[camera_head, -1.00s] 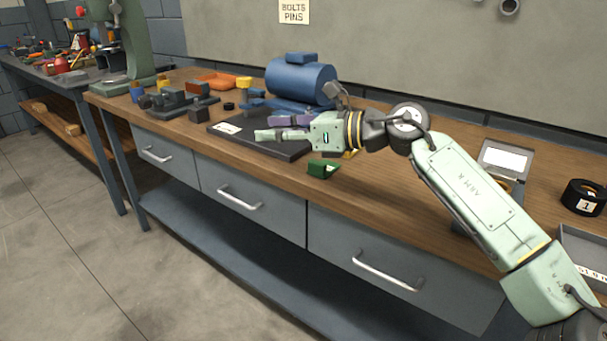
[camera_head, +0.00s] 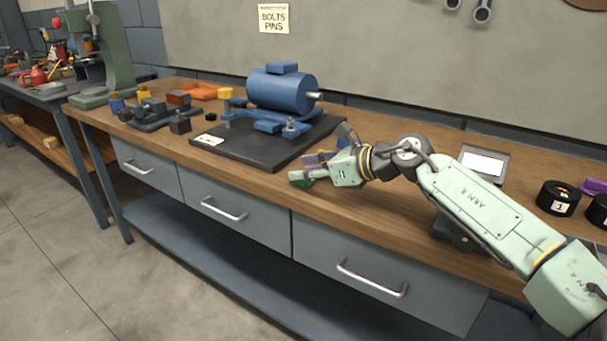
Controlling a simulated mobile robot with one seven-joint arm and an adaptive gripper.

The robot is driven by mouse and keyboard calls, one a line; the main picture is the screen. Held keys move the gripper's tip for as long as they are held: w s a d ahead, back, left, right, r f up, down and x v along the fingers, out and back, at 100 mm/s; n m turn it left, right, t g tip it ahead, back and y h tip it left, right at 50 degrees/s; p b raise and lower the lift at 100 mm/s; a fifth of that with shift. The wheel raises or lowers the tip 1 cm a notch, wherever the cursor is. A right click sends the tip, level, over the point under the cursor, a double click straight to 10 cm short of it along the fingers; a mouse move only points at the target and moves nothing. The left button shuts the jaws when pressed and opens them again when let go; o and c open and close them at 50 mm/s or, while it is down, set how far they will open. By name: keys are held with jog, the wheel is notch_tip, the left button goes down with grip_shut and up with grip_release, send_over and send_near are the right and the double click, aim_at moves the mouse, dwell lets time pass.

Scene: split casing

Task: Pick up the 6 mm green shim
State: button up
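The green shim (camera_head: 302,184) lies at the front edge of the wooden bench, right of the dark plate. It is small and partly covered by my gripper. My gripper (camera_head: 306,169) comes in from the right, low over the bench, with its pale green near finger over the shim. A purple part on its far side stands apart from this finger and looks like the other finger. The fingers look spread. Whether they touch the shim is hidden.
A blue motor (camera_head: 282,90) stands on a dark plate (camera_head: 235,151) behind and left of my gripper. Small blocks and an orange tray (camera_head: 205,91) are further left. Black rolls (camera_head: 558,198) lie at the right. The bench front edge is close to the shim.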

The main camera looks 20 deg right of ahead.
jog(key=shift+x, duration=1.15)
grip_shut()
